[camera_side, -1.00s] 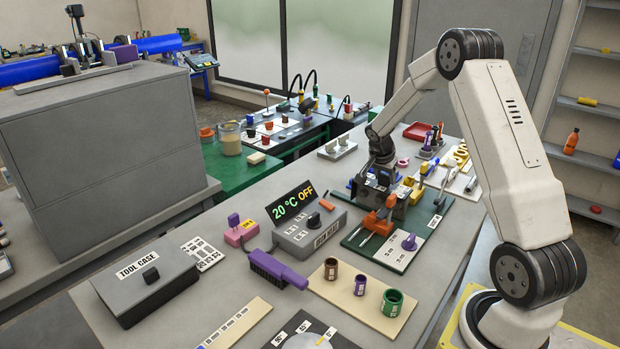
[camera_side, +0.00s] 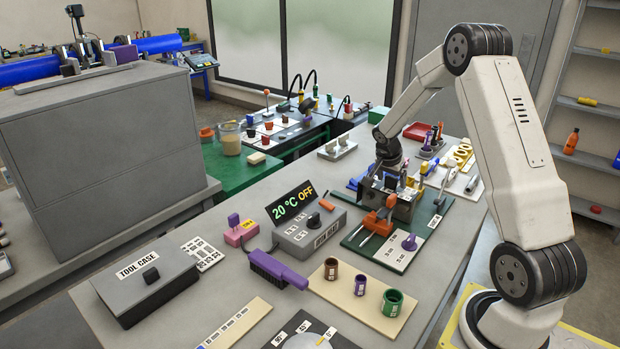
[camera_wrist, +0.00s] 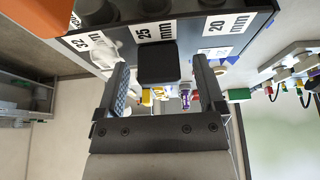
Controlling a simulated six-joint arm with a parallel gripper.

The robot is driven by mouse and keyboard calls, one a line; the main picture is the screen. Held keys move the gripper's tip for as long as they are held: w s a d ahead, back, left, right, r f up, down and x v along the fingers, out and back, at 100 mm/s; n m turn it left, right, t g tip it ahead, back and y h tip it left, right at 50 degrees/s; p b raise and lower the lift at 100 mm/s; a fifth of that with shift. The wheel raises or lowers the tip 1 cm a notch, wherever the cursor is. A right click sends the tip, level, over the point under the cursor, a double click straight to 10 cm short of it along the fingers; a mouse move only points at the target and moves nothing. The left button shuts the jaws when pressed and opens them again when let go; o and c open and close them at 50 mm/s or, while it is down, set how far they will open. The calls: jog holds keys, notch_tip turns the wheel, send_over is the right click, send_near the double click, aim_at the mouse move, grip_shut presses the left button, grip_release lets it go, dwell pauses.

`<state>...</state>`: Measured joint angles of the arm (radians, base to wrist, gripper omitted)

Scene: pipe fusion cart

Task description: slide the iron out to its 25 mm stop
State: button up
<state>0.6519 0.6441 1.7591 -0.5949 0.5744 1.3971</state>
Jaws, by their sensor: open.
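The iron appears to be the dark grey block (camera_side: 402,208) on the green board, beside the orange clamp; it cannot be told apart clearly from its mount. In the wrist view a dark panel (camera_wrist: 185,62) carries labels 32 mm, 25 mm and 20 mm. A black square knob (camera_wrist: 158,64) stands in front of the 25 mm label. My gripper (camera_wrist: 160,72) is open, with one finger on each side of the knob and gaps showing. In the side view my gripper (camera_side: 388,181) is over the block, its fingertips too small to tell.
The orange clamp (camera_side: 379,221) stands close in front of the block. A white plate with a purple knob (camera_side: 409,243) lies nearer the camera. The iron heat box (camera_side: 308,233) stands to the left, and several small tools lie behind on the right.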

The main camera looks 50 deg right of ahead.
jog(key=shift+r, duration=0.1)
jog(key=v, duration=0.7)
jog(key=shift+a+r, duration=0.2)
jog(key=shift+r, duration=0.05)
jog(key=a+f+n+t+y, duration=0.2)
jog(key=a+n, duration=0.7)
jog(key=a, duration=0.9)
jog(key=s+a+f+n+y, duration=0.1)
jog(key=s+a+n+y, duration=0.1)
jog(key=s+a+n, duration=0.7)
jog(key=a, duration=0.5)
jog(key=shift+f+t, duration=0.3)
jog(key=shift+f, duration=0.05)
